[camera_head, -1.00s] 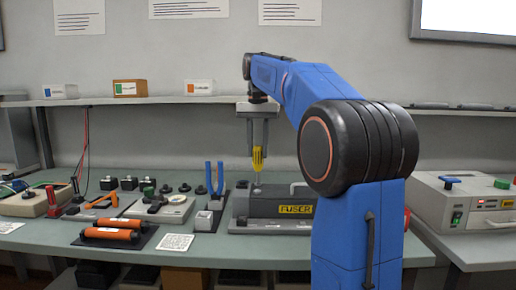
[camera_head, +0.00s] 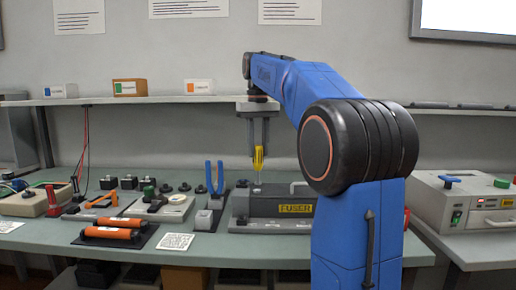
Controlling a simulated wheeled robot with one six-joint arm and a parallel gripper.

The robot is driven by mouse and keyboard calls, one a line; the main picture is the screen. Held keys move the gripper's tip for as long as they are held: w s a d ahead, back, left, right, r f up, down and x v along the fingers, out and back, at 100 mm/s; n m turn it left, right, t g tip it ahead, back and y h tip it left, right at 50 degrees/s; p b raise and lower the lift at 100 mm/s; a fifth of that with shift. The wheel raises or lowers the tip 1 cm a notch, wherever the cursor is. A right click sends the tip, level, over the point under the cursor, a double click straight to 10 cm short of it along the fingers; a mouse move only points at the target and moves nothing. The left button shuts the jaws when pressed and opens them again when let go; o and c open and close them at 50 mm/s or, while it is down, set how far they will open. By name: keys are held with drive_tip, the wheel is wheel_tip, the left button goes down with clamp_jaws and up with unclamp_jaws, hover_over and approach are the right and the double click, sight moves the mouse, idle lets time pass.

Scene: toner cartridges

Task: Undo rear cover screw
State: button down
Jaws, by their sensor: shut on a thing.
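My gripper (camera_head: 258,150) points straight down at the middle of the bench. It is shut on a yellow-handled screwdriver (camera_head: 258,160), held upright. The screwdriver's lower end is over the left part of the dark grey fuser unit (camera_head: 270,205), which has a yellow FUSER label. A small light spot at the tool's foot may be the screw, but it is too small to tell. I cannot tell whether the tip touches it. My arm hides the right end of the fuser unit.
Blue-handled pliers (camera_head: 214,178) stand upright in a holder just left of the fuser unit. Two orange rollers (camera_head: 112,233) lie on a dark tray at the front left. A shelf (camera_head: 170,101) with small boxes runs behind. A grey device (camera_head: 470,200) stands at the right.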

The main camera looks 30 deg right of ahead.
drive_tip(key=n, duration=0.7)
idle(0.4)
drive_tip(key=n, duration=0.7)
drive_tip(key=shift+r, duration=0.15)
idle(0.4)
drive_tip(key=shift+r, duration=0.4)
